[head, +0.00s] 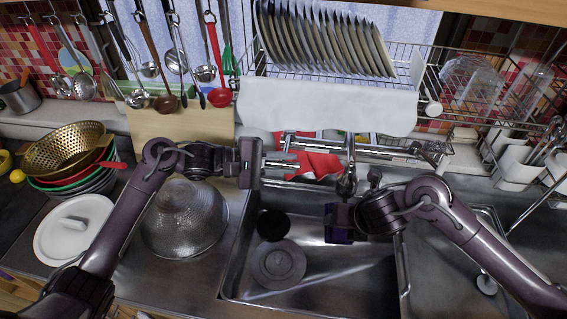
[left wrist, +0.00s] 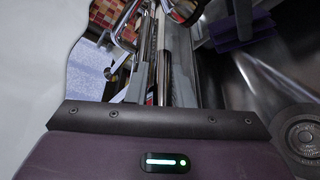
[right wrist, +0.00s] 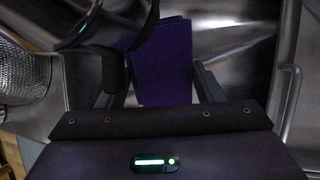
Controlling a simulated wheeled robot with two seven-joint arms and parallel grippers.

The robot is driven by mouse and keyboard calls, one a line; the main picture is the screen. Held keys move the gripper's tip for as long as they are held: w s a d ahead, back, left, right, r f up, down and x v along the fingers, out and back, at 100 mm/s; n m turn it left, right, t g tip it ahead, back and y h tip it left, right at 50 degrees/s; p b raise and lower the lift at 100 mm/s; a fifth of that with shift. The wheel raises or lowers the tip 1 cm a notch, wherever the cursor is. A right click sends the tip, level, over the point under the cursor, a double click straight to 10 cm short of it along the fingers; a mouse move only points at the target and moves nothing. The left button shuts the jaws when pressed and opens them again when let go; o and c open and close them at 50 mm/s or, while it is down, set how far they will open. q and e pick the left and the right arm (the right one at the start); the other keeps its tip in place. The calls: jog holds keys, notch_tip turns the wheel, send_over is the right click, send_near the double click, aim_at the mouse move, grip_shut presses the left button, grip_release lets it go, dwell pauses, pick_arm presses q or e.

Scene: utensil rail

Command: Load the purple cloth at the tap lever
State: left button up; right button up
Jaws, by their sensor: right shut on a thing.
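The purple cloth (right wrist: 163,65) hangs as a flat panel between the fingers of my right gripper (right wrist: 158,85) in the right wrist view. In the head view my right gripper (head: 340,220) is over the sink, just below the chrome tap (head: 346,182); its fingertips are hidden. A rounded chrome part (left wrist: 184,8), apparently of the tap, shows in the left wrist view. I cannot clearly pick out the lever. My left gripper (head: 288,163) points right, left of the tap and near the red cloth (head: 316,166). Its finger gap is unclear.
The sink (head: 320,285) holds a round grey drain piece (head: 278,264). A steel bowl (head: 184,220) stands left of it, with stacked colanders (head: 66,150) farther left. A dish rack (head: 330,72) with a white cloth (head: 328,106) and several hanging utensils (head: 217,95) are above.

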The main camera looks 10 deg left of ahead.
pick_arm(q)
jog(key=shift+s, duration=0.1)
grip_shut()
jog(key=shift+r, duration=0.45)
jog(key=o, duration=0.8)
grip_release()
jog(key=shift+o, duration=0.2)
jog(key=v, duration=1.2)
